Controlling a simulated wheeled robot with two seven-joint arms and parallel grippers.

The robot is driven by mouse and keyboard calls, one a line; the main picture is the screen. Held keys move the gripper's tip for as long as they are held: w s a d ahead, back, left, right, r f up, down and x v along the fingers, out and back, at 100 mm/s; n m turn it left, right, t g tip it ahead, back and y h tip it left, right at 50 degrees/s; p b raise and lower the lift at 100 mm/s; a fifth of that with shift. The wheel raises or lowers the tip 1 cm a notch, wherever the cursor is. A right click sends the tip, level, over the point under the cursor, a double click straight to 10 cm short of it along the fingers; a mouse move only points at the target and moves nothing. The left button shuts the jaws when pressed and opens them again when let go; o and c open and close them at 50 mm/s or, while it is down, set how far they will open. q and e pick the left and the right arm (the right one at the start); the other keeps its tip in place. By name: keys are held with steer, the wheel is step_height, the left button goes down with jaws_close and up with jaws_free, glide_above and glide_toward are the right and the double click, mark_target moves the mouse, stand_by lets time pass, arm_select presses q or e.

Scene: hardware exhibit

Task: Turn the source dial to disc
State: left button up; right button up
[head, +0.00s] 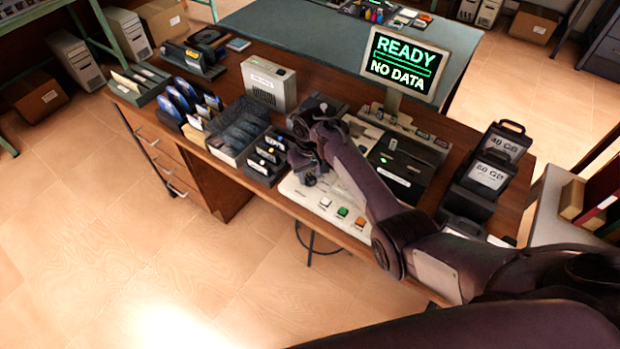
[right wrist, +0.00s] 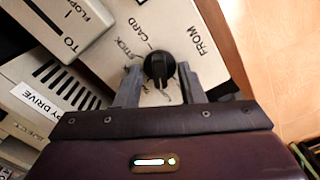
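The source dial (right wrist: 160,68) is a round black knob with a raised grip on a cream panel (right wrist: 108,42) in the right wrist view. "FROM", "CARD" and "STICK" are printed around it; other lettering is hidden or too small to read. My right gripper (right wrist: 160,82) is over the panel, with one finger on each side of the knob. The fingers are apart, and narrow gaps seem to show beside the knob; I cannot tell whether they touch it. In the head view my right gripper (head: 306,170) hides most of the dial. My left gripper is out of view.
A screen (head: 407,64) reads "READY NO DATA". Trays of discs and cards (head: 240,130) stand left of the panel. A black drive unit (head: 402,165) and drives marked in GB (head: 488,175) stand right. Coloured buttons (head: 343,212) sit near the panel's front edge.

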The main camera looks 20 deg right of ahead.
steer(key=shift+c, duration=0.2)
jaws_close()
steer(key=shift+n+p, duration=0.3)
steer(key=n+p, duration=0.1)
steer(key=n, duration=0.1)
steer(key=shift+r+n, duration=0.1)
steer(key=shift+n, duration=0.3)
steer(key=shift+n+p, duration=0.55)
steer(key=shift+n, duration=1.65)
